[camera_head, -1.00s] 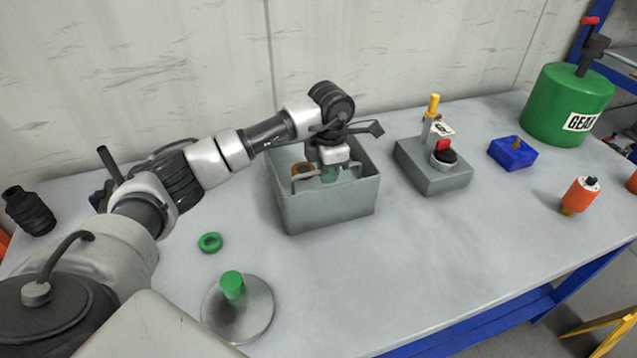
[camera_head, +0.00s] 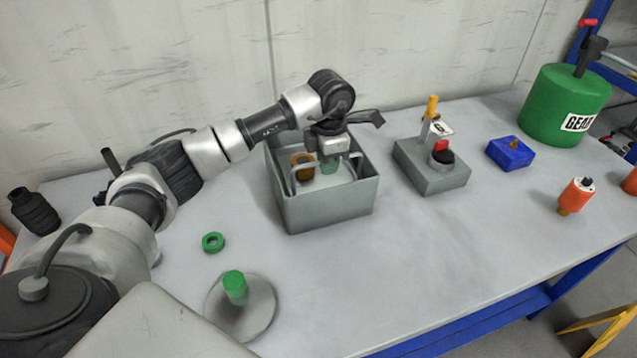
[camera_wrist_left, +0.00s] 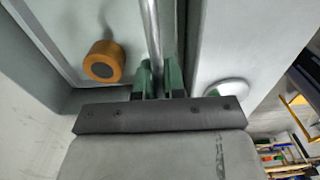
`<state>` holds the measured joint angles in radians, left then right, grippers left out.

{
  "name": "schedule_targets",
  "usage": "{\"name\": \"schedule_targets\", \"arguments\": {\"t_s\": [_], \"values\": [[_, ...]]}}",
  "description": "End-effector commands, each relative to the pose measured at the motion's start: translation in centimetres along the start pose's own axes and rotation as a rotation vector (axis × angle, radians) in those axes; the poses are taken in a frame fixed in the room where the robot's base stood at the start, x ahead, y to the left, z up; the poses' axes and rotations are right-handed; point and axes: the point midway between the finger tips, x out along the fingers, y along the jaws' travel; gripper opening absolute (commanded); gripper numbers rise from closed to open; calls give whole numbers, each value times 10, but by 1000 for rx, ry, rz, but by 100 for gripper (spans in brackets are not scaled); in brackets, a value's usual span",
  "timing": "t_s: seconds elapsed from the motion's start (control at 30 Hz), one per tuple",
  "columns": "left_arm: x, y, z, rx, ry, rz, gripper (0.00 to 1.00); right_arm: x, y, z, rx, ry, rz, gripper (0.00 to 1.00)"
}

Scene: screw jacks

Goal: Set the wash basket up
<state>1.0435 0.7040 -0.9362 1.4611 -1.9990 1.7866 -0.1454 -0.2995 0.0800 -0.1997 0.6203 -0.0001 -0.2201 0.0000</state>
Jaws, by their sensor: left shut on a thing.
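The wash basket (camera_head: 325,181) is a pale grey tray with thin handle bars, inside the open grey tank (camera_head: 331,211). An orange-brown ring-shaped part (camera_head: 301,160) is in it at the left; this part also shows in the left wrist view (camera_wrist_left: 104,62). My left gripper (camera_head: 330,167) reaches down over the tank. Its green fingertips (camera_wrist_left: 159,80) are shut on a thin metal bar (camera_wrist_left: 151,30), which appears to be the basket's handle. I cannot tell whether the basket touches the tank floor. My right gripper is not in view.
Right of the tank stands a grey box with a red knob (camera_head: 441,145) and a yellow-topped post. Beyond are a blue block (camera_head: 511,152), an orange cylinder (camera_head: 576,195) and a green drum (camera_head: 566,104). A green ring (camera_head: 213,242) and a round-based stand (camera_head: 252,313) are in front left.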

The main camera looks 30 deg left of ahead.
Motion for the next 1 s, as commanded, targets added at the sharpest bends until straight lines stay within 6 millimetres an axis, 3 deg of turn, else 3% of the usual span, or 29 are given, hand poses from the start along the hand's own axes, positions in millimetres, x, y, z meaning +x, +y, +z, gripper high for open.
{"name": "schedule_targets", "arguments": {"t_s": [0.03, 0.87, 0.9, 1.0], "values": [[-12, 4, 2, -4, -21, 12, 0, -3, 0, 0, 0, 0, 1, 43], [-37, 4, 2, -4, -19, 12, 0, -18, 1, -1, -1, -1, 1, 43], [-36, 4, 2, -4, -19, 12, 16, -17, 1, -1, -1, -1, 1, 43], [-34, 3, 1, -4, -16, 10, 32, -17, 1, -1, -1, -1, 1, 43]]}}
